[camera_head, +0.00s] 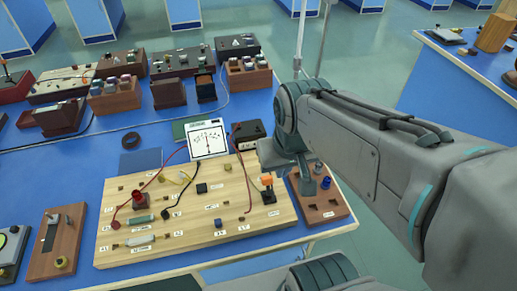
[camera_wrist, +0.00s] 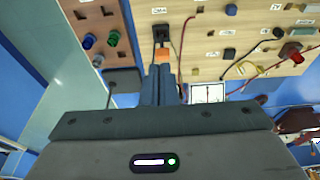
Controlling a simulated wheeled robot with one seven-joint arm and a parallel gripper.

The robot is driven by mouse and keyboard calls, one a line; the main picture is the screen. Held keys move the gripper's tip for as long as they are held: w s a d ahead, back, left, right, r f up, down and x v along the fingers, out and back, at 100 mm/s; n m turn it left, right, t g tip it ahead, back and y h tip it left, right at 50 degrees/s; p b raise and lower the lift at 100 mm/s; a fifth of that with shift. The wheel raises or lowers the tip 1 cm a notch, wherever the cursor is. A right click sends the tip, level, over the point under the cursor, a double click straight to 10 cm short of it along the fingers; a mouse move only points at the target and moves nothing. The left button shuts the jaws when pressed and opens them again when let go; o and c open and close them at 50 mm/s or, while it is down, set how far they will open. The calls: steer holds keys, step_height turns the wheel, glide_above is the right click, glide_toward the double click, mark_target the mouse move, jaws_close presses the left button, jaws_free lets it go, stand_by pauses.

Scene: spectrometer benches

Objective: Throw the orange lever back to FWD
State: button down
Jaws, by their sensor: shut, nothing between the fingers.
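The orange lever (camera_head: 267,181) rises from a small black base (camera_head: 269,197) near the right end of a pale wooden board (camera_head: 215,180). The lettering by it is too small to read. In the wrist view the orange lever (camera_wrist: 163,54) shows just beyond my fingertips, with its black base (camera_wrist: 161,33) behind it. My gripper (camera_wrist: 160,68) is shut with its fingers together and empty. The fingertips are close to the orange handle; I cannot tell whether they touch it.
Several brown instrument boxes fill the back of the blue bench (camera_head: 60,170).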

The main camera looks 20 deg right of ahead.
steer(key=g+b, duration=0.1)
steer(key=g, duration=0.1)
glide_above(268, 186)
step_height(268, 186, down, 2)
steer(key=w+f+g+b, duration=0.1)
steer(key=w+f+g, duration=0.1)
steer(key=w+f, duration=0.3)
steer(key=w, duration=0.3)
steer(key=shift+w+d+f, duration=0.15)
steer(key=shift+w+f, duration=0.15)
steer(key=shift+f, duration=0.05)
steer(key=f, duration=0.6)
steer(key=s+f, duration=0.1)
steer(key=f, duration=0.2)
steer(key=shift+f, duration=0.35)
steer(key=shift+s+r+p, duration=0.15)
steer(key=shift+s+r, duration=0.1)
steer(key=shift+s, duration=0.35)
steer(key=shift+s+r+p, duration=0.15)
steer(key=shift+s+r, duration=0.05)
steer(key=shift+s, duration=0.45)
steer(key=shift+s+r+p, duration=0.15)
steer(key=shift+s+r, duration=0.1)
steer(key=shift+s, duration=0.35)
steer(key=shift+d+t+b, duration=0.25)
steer(key=shift+t+b, duration=0.05)
steer(key=shift+b, duration=0.1)
